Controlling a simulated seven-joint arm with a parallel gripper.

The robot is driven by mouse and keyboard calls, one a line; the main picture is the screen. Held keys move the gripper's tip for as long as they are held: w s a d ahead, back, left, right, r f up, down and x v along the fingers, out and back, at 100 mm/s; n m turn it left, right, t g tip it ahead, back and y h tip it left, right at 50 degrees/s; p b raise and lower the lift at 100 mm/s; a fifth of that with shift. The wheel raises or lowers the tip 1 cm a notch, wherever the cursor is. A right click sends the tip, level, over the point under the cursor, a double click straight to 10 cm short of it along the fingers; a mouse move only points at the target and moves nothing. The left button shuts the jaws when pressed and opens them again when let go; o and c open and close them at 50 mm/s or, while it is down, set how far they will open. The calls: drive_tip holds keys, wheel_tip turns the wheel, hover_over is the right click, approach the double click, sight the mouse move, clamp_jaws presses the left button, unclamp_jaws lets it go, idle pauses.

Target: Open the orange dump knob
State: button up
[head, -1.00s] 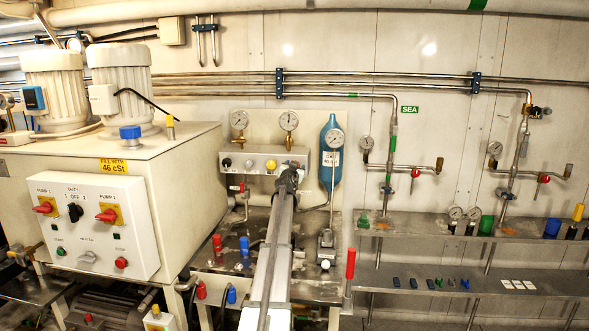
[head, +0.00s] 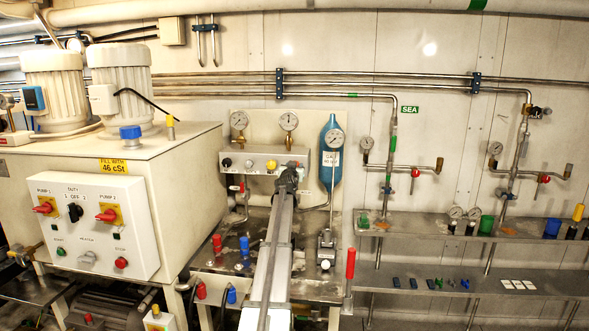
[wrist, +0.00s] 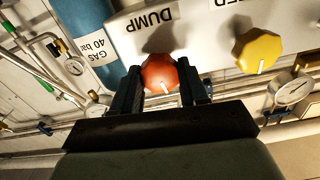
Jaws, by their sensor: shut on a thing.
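The orange dump knob (wrist: 159,73) sits on the white panel beside the word DUMP in the wrist view. The lettering appears upside down there. A white line on the knob points toward the bottom of the picture. My gripper (wrist: 162,78) has one dark finger on each side of the knob and is shut on it. In the head view my gripper (head: 289,172) reaches the right part of the grey control box (head: 240,162) and hides the orange knob.
A yellow knob (wrist: 258,51) is on the same panel, right of the orange one in the wrist view. A blue gas bottle (head: 331,170) with a gauge stands close to my gripper's right. Gauges (head: 288,121) hang above the box.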

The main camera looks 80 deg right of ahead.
drive_tip(key=shift+n, duration=7.8)
drive_tip(key=o, duration=1.1)
drive_tip(key=shift+c, duration=0.2)
